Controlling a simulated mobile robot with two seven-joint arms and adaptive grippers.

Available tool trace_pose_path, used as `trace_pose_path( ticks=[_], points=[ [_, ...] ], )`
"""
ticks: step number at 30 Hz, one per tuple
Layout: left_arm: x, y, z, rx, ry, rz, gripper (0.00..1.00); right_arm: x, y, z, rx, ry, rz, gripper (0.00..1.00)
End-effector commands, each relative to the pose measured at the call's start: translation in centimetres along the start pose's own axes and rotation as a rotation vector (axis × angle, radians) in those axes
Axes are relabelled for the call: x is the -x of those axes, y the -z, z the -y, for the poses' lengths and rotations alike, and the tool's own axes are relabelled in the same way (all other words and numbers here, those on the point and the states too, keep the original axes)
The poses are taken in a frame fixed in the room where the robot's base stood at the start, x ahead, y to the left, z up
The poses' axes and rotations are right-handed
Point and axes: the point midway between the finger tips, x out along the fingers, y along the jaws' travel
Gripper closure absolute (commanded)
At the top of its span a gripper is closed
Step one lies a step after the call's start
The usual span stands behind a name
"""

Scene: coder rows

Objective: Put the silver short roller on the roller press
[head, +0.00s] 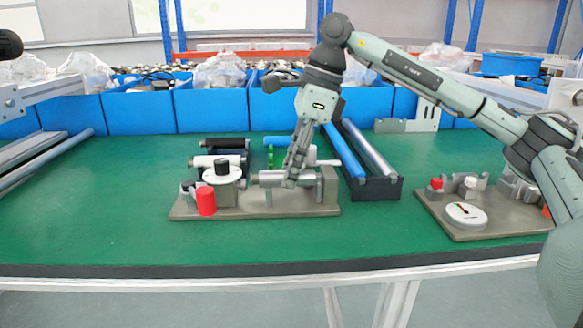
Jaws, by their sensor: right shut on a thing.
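The silver short roller (268,178) is level at the roller press (190,211), a grey-based device in the middle of the green table. My right gripper (291,181) points down from above and is shut on the roller, hiding part of it. The roller lies between the press's white-topped part and the grey block at its right end. I cannot tell whether it rests on its supports. My left gripper is not in view.
Behind the press are short black (226,143) and white (218,160) rollers. A dark tray (377,190) holds long blue and silver rollers at its right. A gauge device (462,230) stands further right. Blue bins (212,108) line the back. The left table is mostly clear.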

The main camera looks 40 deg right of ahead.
Motion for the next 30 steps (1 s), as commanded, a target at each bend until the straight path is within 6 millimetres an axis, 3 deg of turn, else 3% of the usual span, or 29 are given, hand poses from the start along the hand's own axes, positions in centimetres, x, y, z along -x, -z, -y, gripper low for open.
trace_pose_path(
  ticks=[24,25,30],
  points=[
    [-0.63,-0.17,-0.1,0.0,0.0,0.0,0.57,-0.92,0.27,0.01,0.0,0.001,0.001,1.0],
    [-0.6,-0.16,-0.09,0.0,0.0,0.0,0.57,-0.87,0.25,0.01,0.001,0.001,0.001,0.73],
    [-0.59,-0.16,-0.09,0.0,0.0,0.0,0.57,-0.86,0.25,0.01,0.001,0.001,0.0,0.52]
  ],
)
